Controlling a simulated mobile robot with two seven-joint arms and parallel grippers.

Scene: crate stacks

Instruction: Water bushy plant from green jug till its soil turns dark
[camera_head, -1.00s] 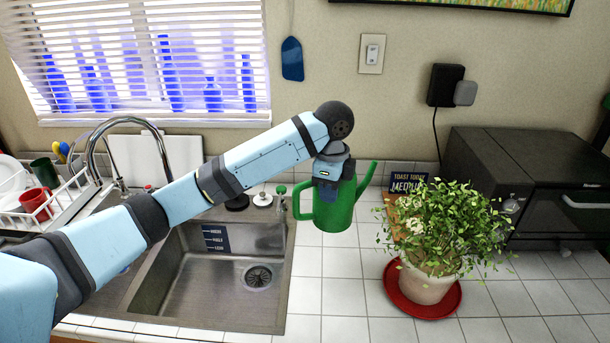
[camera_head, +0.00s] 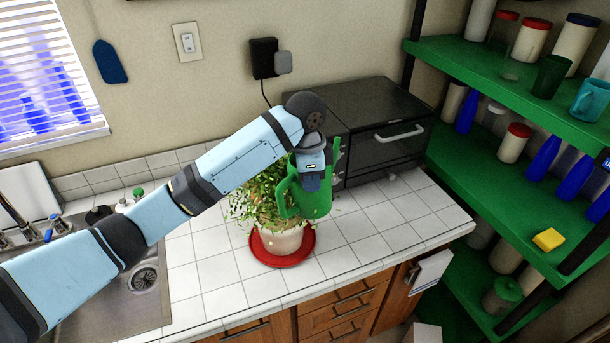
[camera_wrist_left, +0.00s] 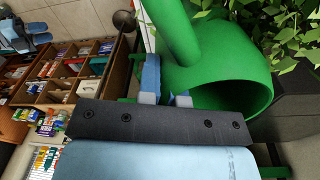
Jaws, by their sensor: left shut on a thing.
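The green jug (camera_head: 318,198) is in my left gripper (camera_head: 312,180), in front of the bushy plant's right side in the head view. It looks roughly upright there, spout to the right and handle to the left. In the left wrist view the jug (camera_wrist_left: 222,68) shows its open mouth close to the leaves (camera_wrist_left: 297,30), and my left gripper (camera_wrist_left: 166,97) is shut on it. The bushy plant (camera_head: 262,200) stands in a pale pot (camera_head: 277,241) on a red saucer (camera_head: 305,250). Its soil is hidden by leaves.
A black toaster oven (camera_head: 385,140) stands behind the jug. A green shelf unit (camera_head: 470,165) with bottles and jars is at the right. The sink (camera_head: 125,300) is at the left. White counter tiles (camera_head: 375,225) are clear right of the saucer.

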